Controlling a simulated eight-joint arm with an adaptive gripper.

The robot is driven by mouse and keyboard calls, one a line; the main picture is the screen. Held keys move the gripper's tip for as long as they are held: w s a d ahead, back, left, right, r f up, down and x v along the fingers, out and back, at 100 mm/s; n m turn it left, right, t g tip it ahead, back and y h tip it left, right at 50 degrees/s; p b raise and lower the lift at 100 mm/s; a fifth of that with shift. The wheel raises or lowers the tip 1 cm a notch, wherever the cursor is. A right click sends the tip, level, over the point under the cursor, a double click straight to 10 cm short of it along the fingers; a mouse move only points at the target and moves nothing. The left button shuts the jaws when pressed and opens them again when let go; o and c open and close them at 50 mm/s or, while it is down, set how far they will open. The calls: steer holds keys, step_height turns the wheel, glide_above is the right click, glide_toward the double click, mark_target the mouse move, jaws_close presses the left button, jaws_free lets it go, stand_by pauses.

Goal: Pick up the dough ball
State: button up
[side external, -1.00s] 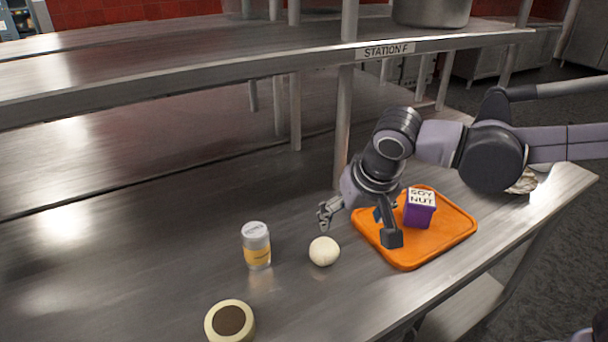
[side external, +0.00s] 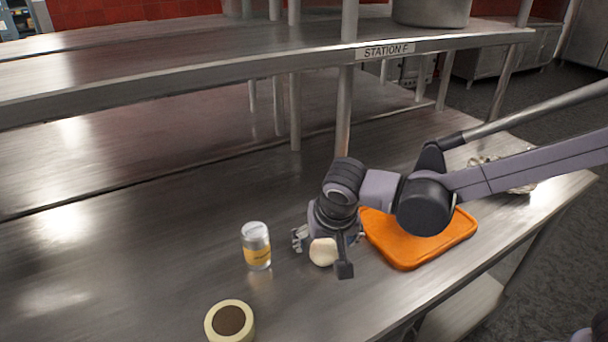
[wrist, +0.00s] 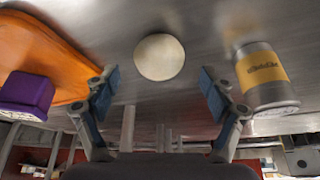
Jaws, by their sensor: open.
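The dough ball (side external: 322,252) is a pale round ball on the steel counter. In the side view my gripper partly covers it. In the wrist view the dough ball (wrist: 159,57) shows whole, lying just beyond and between the two fingertips. My gripper (wrist: 162,84) is open and empty, with a blue-padded finger to each side. In the side view my gripper (side external: 327,242) is low over the counter, right at the dough ball. I cannot tell if it touches it.
A jar with a yellow label (side external: 257,246) stands close left of my gripper. An orange tray (side external: 408,250) lies to the right, and a purple box (wrist: 27,94) shows there in the wrist view. A roll-like round object (side external: 230,321) lies at the front. The counter at left is clear.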

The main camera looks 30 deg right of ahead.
mark_target(325, 245)
steer(key=shift+x, duration=1.8)
steer(key=c, duration=1.3)
steer(key=shift+r, duration=0.15)
